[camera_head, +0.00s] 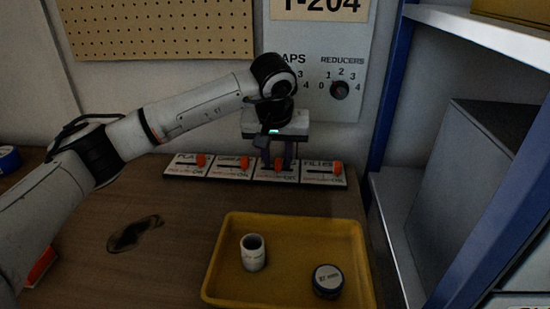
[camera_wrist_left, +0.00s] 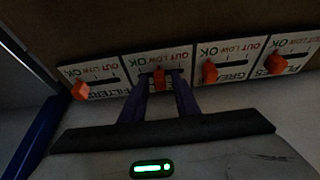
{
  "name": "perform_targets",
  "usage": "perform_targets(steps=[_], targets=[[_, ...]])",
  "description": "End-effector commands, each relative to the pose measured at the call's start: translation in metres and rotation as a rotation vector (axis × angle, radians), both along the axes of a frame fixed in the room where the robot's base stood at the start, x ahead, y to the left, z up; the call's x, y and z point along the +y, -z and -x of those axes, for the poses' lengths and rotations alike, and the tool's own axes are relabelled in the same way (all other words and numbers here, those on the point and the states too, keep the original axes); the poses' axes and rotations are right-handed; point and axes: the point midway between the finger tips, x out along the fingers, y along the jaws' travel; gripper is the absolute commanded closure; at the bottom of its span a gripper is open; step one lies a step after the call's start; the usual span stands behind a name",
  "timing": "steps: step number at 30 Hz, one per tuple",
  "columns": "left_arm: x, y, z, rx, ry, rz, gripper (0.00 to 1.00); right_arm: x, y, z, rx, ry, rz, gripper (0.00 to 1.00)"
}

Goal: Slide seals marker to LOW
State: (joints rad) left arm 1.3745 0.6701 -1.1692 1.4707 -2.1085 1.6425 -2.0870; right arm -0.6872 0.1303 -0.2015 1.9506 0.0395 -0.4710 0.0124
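The seals panel (camera_wrist_left: 135,93) is the third from the left in the head view, in a row of marker panels by the wall. Its orange marker (camera_wrist_left: 159,74) is near the middle of its slot, about where LOW is printed. The marker also shows in the head view (camera_head: 278,164). My left gripper (camera_head: 276,160) reaches down over this panel. In the wrist view its two purple fingers (camera_wrist_left: 161,78) stand on either side of the marker, with a small gap seen beside it. The fingers hide part of the seals lettering. My right gripper is out of view.
Neighbouring orange markers, grease (camera_head: 244,162) and filters (camera_head: 337,168), sit close on both sides, at their OK ends. A blue-framed shelf (camera_head: 391,85) stands right.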

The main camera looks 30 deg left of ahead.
Motion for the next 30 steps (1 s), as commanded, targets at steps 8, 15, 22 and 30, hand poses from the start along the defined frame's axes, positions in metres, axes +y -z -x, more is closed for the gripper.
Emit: perform_targets(steps=[8, 15, 22, 30], targets=[[0.001, 0.000, 0.001, 0.000, -0.002, 0.000, 0.67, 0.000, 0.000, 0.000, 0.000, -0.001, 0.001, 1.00], [-0.002, -0.021, 0.008, -0.003, -0.001, 0.000, 0.67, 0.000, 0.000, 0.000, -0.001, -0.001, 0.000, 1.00], [-0.008, -0.064, 0.024, -0.004, -0.001, 0.000, 0.67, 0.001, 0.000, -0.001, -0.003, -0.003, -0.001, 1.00], [-0.013, -0.093, 0.036, -0.001, -0.001, -0.001, 0.67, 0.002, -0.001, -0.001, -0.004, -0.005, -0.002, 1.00]])
